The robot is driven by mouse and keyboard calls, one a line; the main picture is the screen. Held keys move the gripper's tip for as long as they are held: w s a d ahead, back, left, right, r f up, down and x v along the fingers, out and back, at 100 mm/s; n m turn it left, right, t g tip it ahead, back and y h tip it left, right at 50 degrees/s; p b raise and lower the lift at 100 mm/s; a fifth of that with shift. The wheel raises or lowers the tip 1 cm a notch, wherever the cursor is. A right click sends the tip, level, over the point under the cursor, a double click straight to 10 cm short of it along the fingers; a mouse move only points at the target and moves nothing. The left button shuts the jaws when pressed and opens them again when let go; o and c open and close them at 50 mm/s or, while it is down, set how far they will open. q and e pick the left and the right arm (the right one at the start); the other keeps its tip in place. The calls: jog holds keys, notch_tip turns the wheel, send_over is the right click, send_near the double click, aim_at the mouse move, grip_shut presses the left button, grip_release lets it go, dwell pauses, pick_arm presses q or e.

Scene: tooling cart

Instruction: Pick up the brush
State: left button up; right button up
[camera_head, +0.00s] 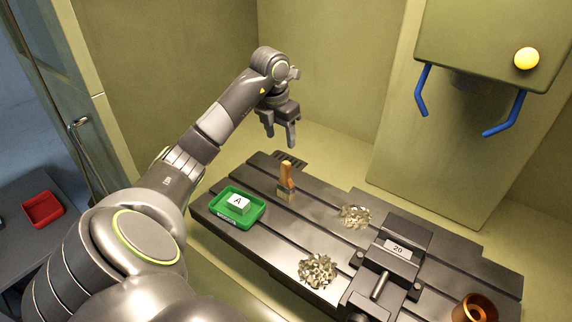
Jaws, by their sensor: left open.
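The brush (287,181) has an orange-brown wooden handle and stands upright on the dark slotted machine table (318,227), toward its back left part. My left gripper (281,136) is open and empty. It points down above and behind the brush, apart from it. My left arm comes in from the lower left and hides part of the front left. My right gripper is not in the picture.
A green tray (246,221) with a white block marked A (238,203) sits left of the brush. Metal chip piles (318,270) and a vise (398,252) stand to the right. A copper-coloured cup (474,309) is front right. A spindle head with blue handles (490,35) hangs above.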

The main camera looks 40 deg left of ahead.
aim_at(287, 171)
pick_arm(q)
jog(key=f+b, duration=0.2)
jog(key=w+f+b, duration=0.1)
jog(key=f, duration=0.1)
jog(key=f+b, duration=0.2)
jog(key=shift+w+f+b, duration=0.25)
jog(key=shift+f+b, duration=0.05)
jog(key=shift+f, duration=0.1)
jog(key=f+b, duration=0.2)
jog(key=shift+w+f+b, duration=0.25)
jog(key=shift+f+b, duration=0.15)
jog(key=shift+w+f+b, duration=0.15)
jog(key=shift+f+b, duration=0.25)
jog(key=shift+f, duration=0.05)
jog(key=f, duration=0.1)
jog(key=f+p, duration=0.1)
jog(key=f, duration=0.1)
jog(key=f+p, duration=0.1)
jog(key=shift+w+a+f, duration=0.15)
jog(key=shift+w+a, duration=0.1)
jog(key=shift+w, duration=0.15)
jog(key=shift+f, duration=0.35)
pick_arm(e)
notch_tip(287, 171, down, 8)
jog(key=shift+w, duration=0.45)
pick_arm(q)
jog(key=shift+c, duration=0.3)
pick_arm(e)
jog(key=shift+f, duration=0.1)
